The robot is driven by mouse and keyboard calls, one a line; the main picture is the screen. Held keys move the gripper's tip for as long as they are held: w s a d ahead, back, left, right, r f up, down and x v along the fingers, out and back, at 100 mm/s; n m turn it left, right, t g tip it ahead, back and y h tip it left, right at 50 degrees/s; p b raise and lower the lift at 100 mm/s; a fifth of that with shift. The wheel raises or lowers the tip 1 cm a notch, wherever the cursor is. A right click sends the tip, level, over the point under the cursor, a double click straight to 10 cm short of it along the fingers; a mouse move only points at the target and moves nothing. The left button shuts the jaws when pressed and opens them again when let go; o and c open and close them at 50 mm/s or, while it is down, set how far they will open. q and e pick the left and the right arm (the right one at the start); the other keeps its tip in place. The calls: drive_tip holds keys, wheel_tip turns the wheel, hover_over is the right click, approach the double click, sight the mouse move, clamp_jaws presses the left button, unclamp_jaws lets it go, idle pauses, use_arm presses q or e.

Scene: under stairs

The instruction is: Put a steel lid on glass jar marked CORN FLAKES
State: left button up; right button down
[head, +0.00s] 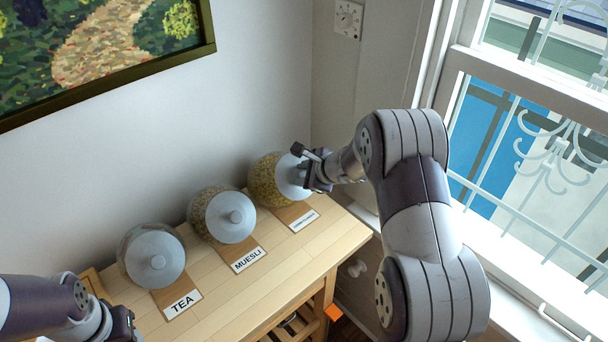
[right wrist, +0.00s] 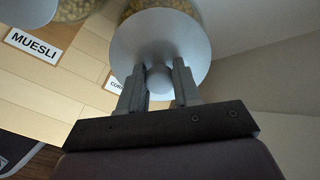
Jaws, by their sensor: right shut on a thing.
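The glass jar marked CORN FLAKES (head: 263,183) stands at the right end of the wooden cabinet top, with yellowish contents and its label card (head: 302,218) in front. A steel lid (head: 288,184) is at its mouth, partly hidden by my right gripper. In the right wrist view the lid (right wrist: 185,42) covers the jar's top (right wrist: 150,6); I cannot tell whether it is fully seated. My right gripper (head: 308,170) is shut on the lid's knob (right wrist: 158,79). My left gripper (head: 128,325) is at the lower left, away from the jars; its fingers do not show clearly.
The MUESLI jar (head: 205,208) and the TEA jar (head: 133,245) stand to the left, both with steel lids. Label cards lie before them. The wall is behind, a window (head: 540,140) is at right. The cabinet top (head: 225,285) is clear in front.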

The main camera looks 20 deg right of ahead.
sight(304, 174)
drive_tip(key=shift+b+x, duration=0.5)
drive_tip(key=shift+x, duration=0.3)
drive_tip(key=shift+c, duration=1.1)
unclamp_jaws()
drive_tip(key=shift+p+v, duration=0.5)
drive_tip(key=shift+v, duration=2.55)
